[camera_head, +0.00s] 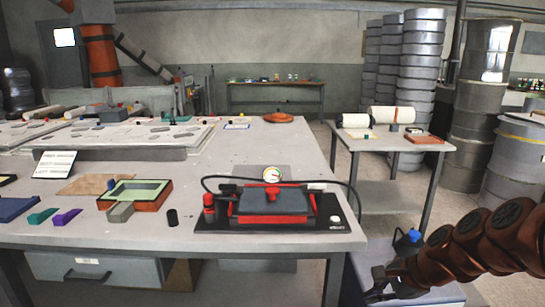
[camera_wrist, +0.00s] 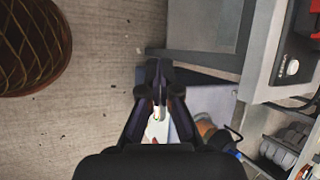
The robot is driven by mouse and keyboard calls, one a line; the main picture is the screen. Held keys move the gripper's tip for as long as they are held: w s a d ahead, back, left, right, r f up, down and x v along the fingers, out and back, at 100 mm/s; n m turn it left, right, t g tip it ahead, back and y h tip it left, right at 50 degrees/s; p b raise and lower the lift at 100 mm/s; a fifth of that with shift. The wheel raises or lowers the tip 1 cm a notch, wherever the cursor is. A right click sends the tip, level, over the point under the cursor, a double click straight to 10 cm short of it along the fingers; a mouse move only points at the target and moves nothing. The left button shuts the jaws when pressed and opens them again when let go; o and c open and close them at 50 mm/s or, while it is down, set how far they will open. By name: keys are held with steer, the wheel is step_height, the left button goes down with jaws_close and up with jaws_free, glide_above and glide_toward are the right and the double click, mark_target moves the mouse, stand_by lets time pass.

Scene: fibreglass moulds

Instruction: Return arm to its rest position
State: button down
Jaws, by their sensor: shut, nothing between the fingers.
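My arm (camera_head: 480,245) reaches in from the right edge of the head view, to the right of the large workbench's front corner. My gripper (camera_head: 372,292) is low, below the bench top and over a low grey surface (camera_head: 440,294). In the wrist view my gripper (camera_wrist: 158,66) points up the picture with its dark fingers together and nothing held. Behind the fingers are concrete floor (camera_wrist: 105,60) and a grey-blue flat surface (camera_wrist: 213,99). An orange-brown rounded thing and a blue one lie just right of the fingers, partly hidden.
The large workbench (camera_head: 262,150) holds a red and black press-like device (camera_head: 272,203) with a cable at its right front edge, near my gripper. A side table (camera_head: 400,142) with rolls stands beyond. Metal drums (camera_head: 480,120) stand at the right. Floor between bench and side table is open.

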steer(key=s+a+r+n+g+p, duration=0.2)
steer(key=s+a+r+n+p, duration=0.1)
steer(key=s+a+r+n, duration=0.25)
steer(key=s+r+n+g+h+p, duration=0.2)
steer(key=s+r+n+p, duration=0.2)
steer(key=s, duration=0.7)
steer(key=s+r+n+g+h+p, duration=0.2)
steer(key=s+n+p, duration=0.4)
steer(key=s, duration=0.4)
step_height(320, 180, up, 3)
steer(key=shift+s+f+h, duration=0.2)
steer(key=shift+s+h, duration=0.2)
steer(key=shift+h, duration=0.2)
